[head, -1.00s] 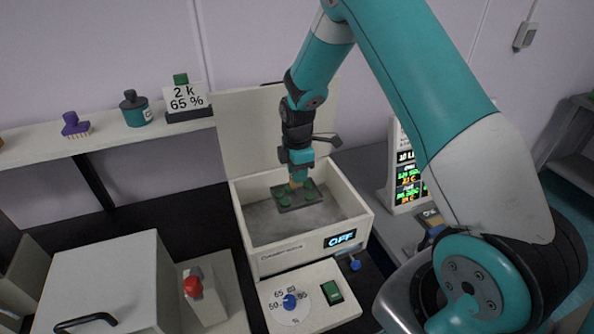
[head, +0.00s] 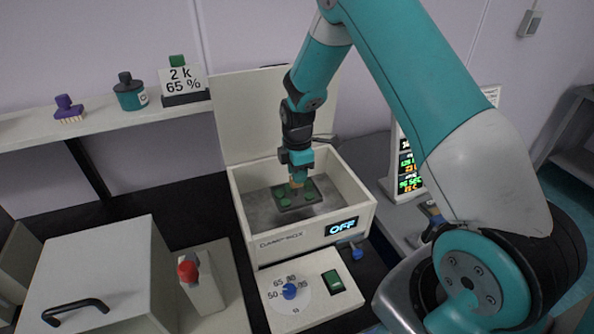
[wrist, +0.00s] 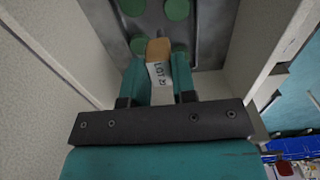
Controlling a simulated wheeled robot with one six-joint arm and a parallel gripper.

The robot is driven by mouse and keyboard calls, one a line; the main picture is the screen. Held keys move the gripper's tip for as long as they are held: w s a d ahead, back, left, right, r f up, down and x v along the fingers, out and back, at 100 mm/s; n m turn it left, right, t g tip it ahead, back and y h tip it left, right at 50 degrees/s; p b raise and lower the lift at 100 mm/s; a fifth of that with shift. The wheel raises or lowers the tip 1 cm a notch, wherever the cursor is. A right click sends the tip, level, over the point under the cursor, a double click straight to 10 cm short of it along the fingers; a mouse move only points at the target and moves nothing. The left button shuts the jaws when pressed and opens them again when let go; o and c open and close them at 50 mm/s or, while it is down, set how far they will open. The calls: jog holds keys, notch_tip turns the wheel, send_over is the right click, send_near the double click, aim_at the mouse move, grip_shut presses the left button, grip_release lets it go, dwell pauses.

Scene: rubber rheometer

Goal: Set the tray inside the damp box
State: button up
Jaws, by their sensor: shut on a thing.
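The damp box (head: 300,244) is a cream open-topped box with its lid raised at the back and a display reading OFF. The tray (head: 312,204) is a dark grey plate with several green discs. It is inside the box walls, low over or on the grey floor; I cannot tell if it touches. My gripper (head: 297,178) reaches down into the box, shut on the tray's tan handle. In the wrist view the fingers (wrist: 160,83) close on the tan handle (wrist: 159,50), which has a LOT label. Part of the tray (wrist: 205,25) shows beyond it.
A control panel with a dial (head: 289,291) and green switch (head: 333,281) stands in front of the box. A white cabinet (head: 95,270) and red-knobbed unit (head: 188,271) are at left. A shelf (head: 90,130) holds a bottle and a 65 % sign. A lit display stand (head: 408,170) is at right.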

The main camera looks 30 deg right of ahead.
aim_at(297, 186)
jog(key=shift+f+b, duration=1.9)
jog(key=shift+f, duration=0.9)
jog(key=o, duration=1)
jog(key=shift+r, duration=0.15)
notch_tip(297, 186, up, 6)
jog(key=p, duration=0.4)
